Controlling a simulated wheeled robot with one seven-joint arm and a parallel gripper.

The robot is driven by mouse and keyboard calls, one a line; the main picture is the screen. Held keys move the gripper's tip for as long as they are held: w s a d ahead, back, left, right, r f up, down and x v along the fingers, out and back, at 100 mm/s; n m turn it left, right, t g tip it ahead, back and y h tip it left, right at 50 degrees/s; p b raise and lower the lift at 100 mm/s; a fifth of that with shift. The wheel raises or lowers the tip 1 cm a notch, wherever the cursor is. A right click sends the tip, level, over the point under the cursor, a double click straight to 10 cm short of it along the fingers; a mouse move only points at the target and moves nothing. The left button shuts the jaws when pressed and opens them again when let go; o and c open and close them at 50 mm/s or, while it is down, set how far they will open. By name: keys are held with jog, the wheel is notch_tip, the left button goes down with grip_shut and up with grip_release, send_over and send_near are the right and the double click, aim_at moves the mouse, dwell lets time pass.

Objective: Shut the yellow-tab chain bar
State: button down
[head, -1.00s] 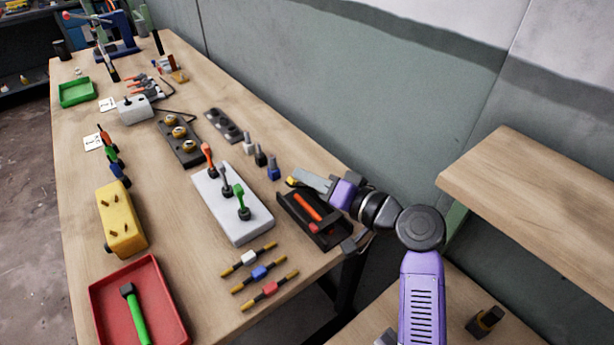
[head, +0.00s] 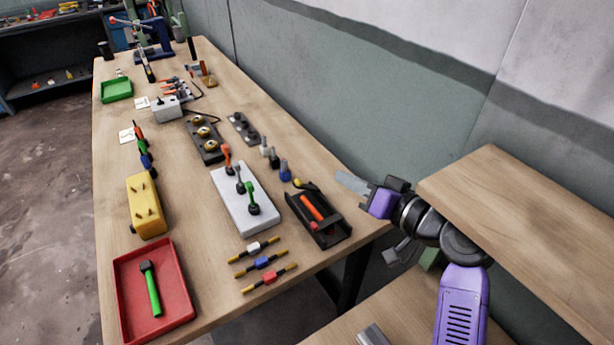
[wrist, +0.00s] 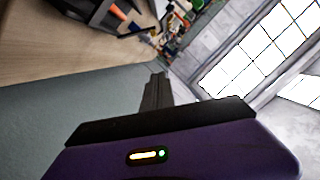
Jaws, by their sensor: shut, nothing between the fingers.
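A small yellow tab (head: 298,183) shows at the far left corner of a black open tray (head: 345,232), by a dark curved piece. It looks like the chain bar's tab, but the bar itself is too small to make out. An orange-red handled piece (head: 312,208) lies in the tray.
A white block with levers (head: 235,205) stands left of the tray. Several bars with coloured middles (head: 262,262) lie in front. A wooden shelf (head: 520,215) is close to my arm on the right. The grey wall (head: 350,110) runs behind.

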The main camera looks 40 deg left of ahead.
send_over(299, 186)
jog(key=w+d, duration=0.3)
jog(key=d, duration=0.1)
jog(key=f, duration=0.2)
jog(key=shift+s+a+f+p, duration=0.45)
jog(key=shift+s+f+p, duration=0.05)
jog(key=shift+f, duration=0.3)
jog(key=shift+s+a+f+p, duration=0.45)
jog(key=shift+f, duration=0.3)
jog(key=shift+f, duration=0.1)
jog(key=shift+s+a+f+n+b, duration=0.1)
jog(key=shift+s+f+n+b, duration=0.35)
jog(key=shift+b, duration=0.7)
jog(key=shift+s+a+f+n+t+h+b, duration=0.2)
jog(key=shift+s+f+n+t+h+b, duration=0.15)
jog(key=shift+n+b, duration=0.5)
jog(key=shift+s+a+f+b, duration=0.2)
jog(key=shift+s+b, duration=0.15)
jog(key=shift+b, duration=0.4)
